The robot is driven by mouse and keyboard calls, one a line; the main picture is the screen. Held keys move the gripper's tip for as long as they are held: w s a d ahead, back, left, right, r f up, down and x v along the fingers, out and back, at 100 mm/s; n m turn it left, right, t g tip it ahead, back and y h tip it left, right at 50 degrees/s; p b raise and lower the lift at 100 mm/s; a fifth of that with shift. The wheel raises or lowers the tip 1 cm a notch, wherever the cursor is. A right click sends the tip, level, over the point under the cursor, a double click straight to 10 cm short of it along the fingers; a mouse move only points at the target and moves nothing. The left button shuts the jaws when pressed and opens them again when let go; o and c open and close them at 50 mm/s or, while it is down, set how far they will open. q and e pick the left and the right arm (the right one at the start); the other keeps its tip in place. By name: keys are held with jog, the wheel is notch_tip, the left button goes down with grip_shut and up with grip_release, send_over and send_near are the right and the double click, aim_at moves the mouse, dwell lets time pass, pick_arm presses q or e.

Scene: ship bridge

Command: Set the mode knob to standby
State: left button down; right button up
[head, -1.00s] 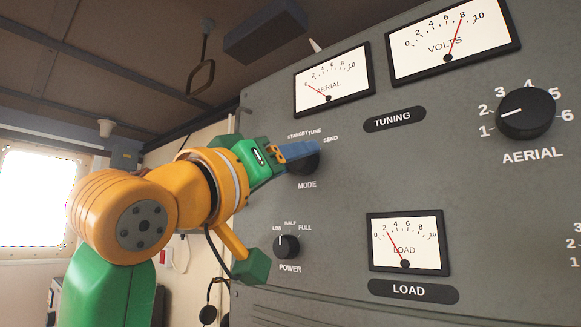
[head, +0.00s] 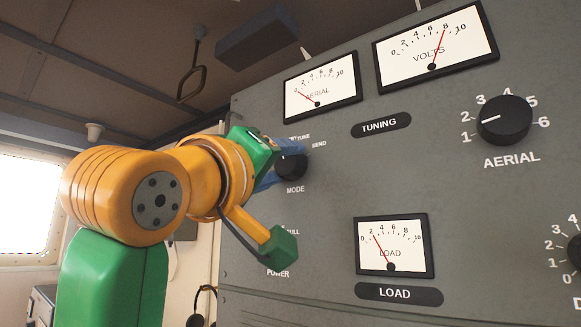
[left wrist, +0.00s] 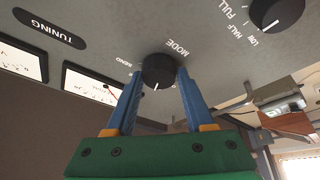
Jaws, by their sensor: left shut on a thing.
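The black mode knob (head: 293,167) is on the grey panel, above the word MODE. My left gripper (head: 279,163) reaches it from the left, and its blue fingers are shut on the knob. In the left wrist view my left gripper (left wrist: 160,76) has one finger on each side of the knob (left wrist: 159,68). The knob's white mark points down in that view, away from the MODE label and to the side of SEND. In the head view my gripper covers most of STANDBY; TUNE and SEND show. My right gripper is not in view.
The power knob is hidden behind my arm in the head view but shows in the left wrist view (left wrist: 277,12). The aerial knob (head: 505,120), load meter (head: 393,246) and aerial meter (head: 321,88) are on the same panel. A hanging handle (head: 192,82) is at the upper left.

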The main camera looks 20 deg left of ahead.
aim_at(284, 168)
pick_arm(q)
jog(key=shift+r, duration=0.1)
jog(key=shift+c, duration=1.4)
grip_release()
jog(key=shift+s+a+f, duration=0.1)
jog(key=shift+s+f, duration=0.05)
jog(key=shift+f, duration=0.05)
jog(key=b+v, duration=0.3)
jog(key=shift+f, duration=0.4)
jog(key=s, duration=0.1)
jog(key=s+b, duration=0.2)
jog(key=shift+s+a+f, duration=0.15)
jog(key=shift+s+a, duration=0.1)
jog(key=shift+s, duration=0.15)
jog(key=shift+w, duration=0.15)
